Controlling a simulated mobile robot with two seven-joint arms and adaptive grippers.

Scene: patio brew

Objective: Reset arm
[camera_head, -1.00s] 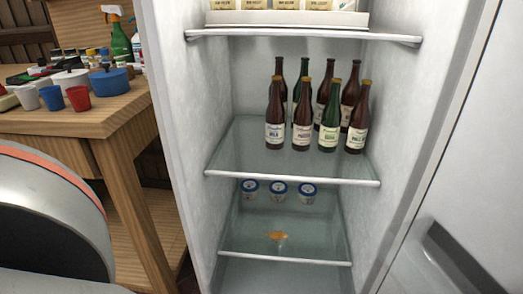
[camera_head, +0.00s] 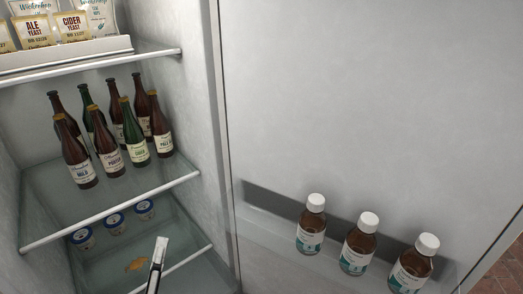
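My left gripper (camera_head: 157,262) shows only as a narrow dark and pale fingertip at the bottom of the head view, left of centre. It overlaps the lower glass shelf of the open fridge in the picture. The rest of this gripper and its arm are out of the frame, so I cannot tell whether it is open or shut. I see nothing held at the visible tip. My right gripper is not in view.
Several bottles (camera_head: 107,147) stand on the fridge's middle shelf (camera_head: 120,209). Lidded cups (camera_head: 115,223) and a small orange item (camera_head: 135,265) sit below. The open door (camera_head: 360,100) holds three brown bottles (camera_head: 357,245).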

